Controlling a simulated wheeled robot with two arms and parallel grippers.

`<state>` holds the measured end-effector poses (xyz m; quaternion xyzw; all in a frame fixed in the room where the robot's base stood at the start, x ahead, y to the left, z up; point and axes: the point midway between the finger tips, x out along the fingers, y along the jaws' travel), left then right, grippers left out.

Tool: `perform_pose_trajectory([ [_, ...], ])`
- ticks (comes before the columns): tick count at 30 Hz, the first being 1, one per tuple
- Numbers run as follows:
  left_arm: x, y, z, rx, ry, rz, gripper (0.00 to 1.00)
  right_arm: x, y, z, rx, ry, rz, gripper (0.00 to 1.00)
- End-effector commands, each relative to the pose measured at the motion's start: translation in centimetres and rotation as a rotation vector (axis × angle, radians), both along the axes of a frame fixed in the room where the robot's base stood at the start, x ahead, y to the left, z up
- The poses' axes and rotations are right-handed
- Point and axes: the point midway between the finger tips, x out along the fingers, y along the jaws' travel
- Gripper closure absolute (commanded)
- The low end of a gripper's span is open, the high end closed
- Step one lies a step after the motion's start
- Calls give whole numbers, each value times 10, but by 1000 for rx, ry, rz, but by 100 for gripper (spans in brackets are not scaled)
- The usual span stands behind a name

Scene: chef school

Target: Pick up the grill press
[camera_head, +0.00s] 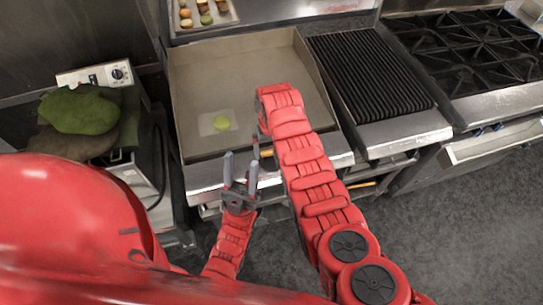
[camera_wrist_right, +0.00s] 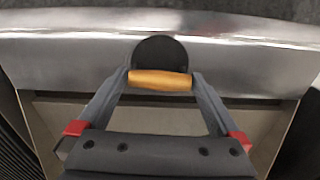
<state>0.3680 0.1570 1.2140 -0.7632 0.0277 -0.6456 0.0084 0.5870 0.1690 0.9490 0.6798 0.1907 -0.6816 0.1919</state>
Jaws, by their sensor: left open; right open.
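The grill press shows in the right wrist view as a wooden handle (camera_wrist_right: 160,80) over a round dark plate (camera_wrist_right: 160,50), by the griddle's steel front edge. My right gripper (camera_wrist_right: 161,76) is open, with its fingertips at either end of the handle; I cannot tell whether they touch it. In the head view a bit of the orange handle (camera_head: 267,153) shows beside my right arm, which hides most of the press and gripper. My left gripper (camera_head: 241,162) is open and empty, in front of the griddle edge, left of the press.
A ribbed grill (camera_head: 368,75) and a burner stove (camera_head: 470,50) stand to the right. A green cloth-like item (camera_head: 80,110) lies at left. A food tray (camera_head: 205,14) is behind.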

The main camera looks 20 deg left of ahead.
Motion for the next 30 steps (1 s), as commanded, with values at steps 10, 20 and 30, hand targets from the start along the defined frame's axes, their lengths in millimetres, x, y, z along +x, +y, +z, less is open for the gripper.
perform_pose_trajectory([
  [10, 0, 0, 3, 0, 0, 0, 50, 0, 0, -8, 2, -3, 1, 0],
  [20, 0, 0, 3, 0, 0, 0, 50, 0, 0, -8, 2, -3, 1, 47],
  [30, 0, 0, 3, 0, 0, 0, 50, 1, 0, -8, 2, -3, 0, 100],
])
